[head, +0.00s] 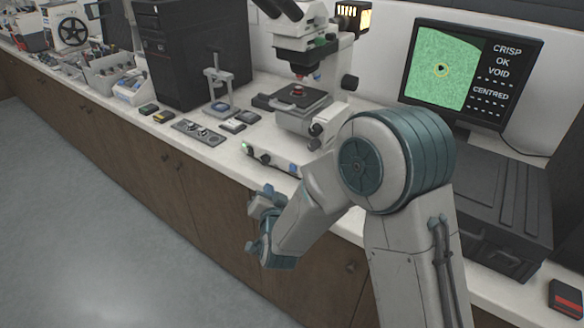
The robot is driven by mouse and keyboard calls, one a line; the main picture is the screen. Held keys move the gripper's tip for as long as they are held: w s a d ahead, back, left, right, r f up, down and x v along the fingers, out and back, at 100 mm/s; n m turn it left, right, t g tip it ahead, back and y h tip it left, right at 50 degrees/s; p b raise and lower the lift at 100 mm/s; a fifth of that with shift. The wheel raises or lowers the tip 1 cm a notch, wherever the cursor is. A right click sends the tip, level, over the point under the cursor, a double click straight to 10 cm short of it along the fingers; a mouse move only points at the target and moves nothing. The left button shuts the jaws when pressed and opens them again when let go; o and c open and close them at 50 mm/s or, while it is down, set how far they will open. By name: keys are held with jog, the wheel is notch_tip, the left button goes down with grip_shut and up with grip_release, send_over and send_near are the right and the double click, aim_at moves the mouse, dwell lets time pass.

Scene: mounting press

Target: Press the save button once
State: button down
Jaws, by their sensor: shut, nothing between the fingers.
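No part in view carries a readable save label, so I cannot tell which button is the save button. A low pale control box (275,160) with a green light and dark round parts sits at the bench's front edge, before the microscope (305,75). The monitor (470,75) shows a green picture with a ringed dark spot and the words CRISP, OK, VOID and CENTRED. My gripper (264,202) is shut and empty, in front of the bench edge and below the control box.
A flat grey panel with knobs (198,132) and small dark blocks (240,121) lie left of the microscope. A black computer tower (190,55) stands behind them. A dark case (500,205) is at right, with a red-and-black box (566,298). The floor (90,220) is clear.

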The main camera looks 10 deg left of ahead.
aim_at(293, 169)
jog(key=w, duration=0.1)
jog(key=w+d, duration=0.1)
jog(key=w, duration=0.1)
jog(key=w+d+p, duration=0.1)
jog(key=w, duration=0.1)
jog(key=shift+w+d+f, duration=0.1)
jog(key=shift+w+d, duration=0.05)
jog(key=shift+w, duration=0.05)
jog(key=shift+w+d, duration=0.3)
jog(key=shift+w, duration=0.35)
jog(key=shift+w+d+b, duration=0.3)
jog(key=shift+w+b, duration=0.45)
jog(key=shift+b, duration=0.3)
dwell(1.7)
jog(key=shift+s+a, duration=0.1)
jog(key=shift+s, duration=0.05)
jog(key=shift+s+a+b, duration=0.2)
jog(key=shift+s+b, duration=0.3)
jog(key=shift+s, duration=0.1)
